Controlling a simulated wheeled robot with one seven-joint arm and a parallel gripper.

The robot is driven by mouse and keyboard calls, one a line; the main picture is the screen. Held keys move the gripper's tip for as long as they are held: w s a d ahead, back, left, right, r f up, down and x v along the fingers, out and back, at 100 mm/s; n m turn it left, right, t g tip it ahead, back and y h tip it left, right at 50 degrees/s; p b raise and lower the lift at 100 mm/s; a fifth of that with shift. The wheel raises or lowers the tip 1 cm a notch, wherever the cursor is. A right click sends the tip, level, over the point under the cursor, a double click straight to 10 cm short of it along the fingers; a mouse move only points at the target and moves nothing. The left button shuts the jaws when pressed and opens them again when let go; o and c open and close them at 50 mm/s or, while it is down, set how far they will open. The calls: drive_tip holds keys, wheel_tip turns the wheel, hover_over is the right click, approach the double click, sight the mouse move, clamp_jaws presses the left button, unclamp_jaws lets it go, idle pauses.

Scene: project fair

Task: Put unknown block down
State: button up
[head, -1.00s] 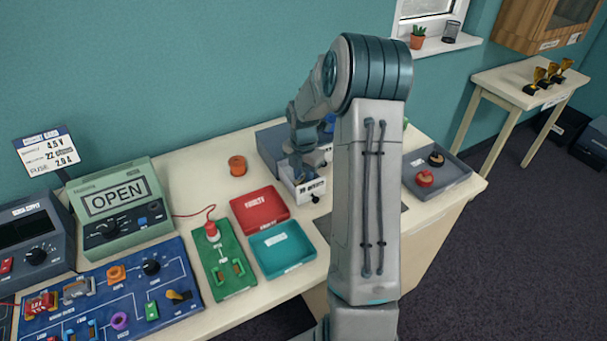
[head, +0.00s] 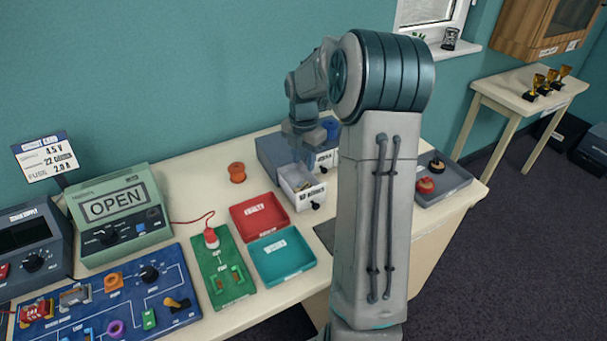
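I cannot make out the unknown block; no block shows clearly at the fingers or in the box. The forearm hides part of the table to the right.
A red tray (head: 259,217) and a teal tray (head: 281,255) lie in front of the box. A green board (head: 220,262) and a meter reading OPEN (head: 113,214) stand left. An orange spool (head: 237,172) sits behind.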

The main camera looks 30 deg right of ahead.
drive_tip(key=s+a+r+m+t+h, duration=0.1)
drive_tip(key=s+a+r+m, duration=0.9)
drive_tip(key=s+a+m, duration=0.1)
drive_tip(key=s+a+m+t, duration=0.1)
drive_tip(key=s+a+m, duration=0.1)
drive_tip(key=s+m, duration=0.4)
drive_tip(key=s+a+f+m+t+y, duration=0.1)
drive_tip(key=s+a+m, duration=0.2)
drive_tip(key=s+m, duration=0.2)
drive_tip(key=s, duration=0.3)
drive_tip(key=shift+a+f+m, duration=0.2)
drive_tip(key=shift+m, duration=0.2)
drive_tip(key=shift+s, duration=0.1)
clamp_jaws()
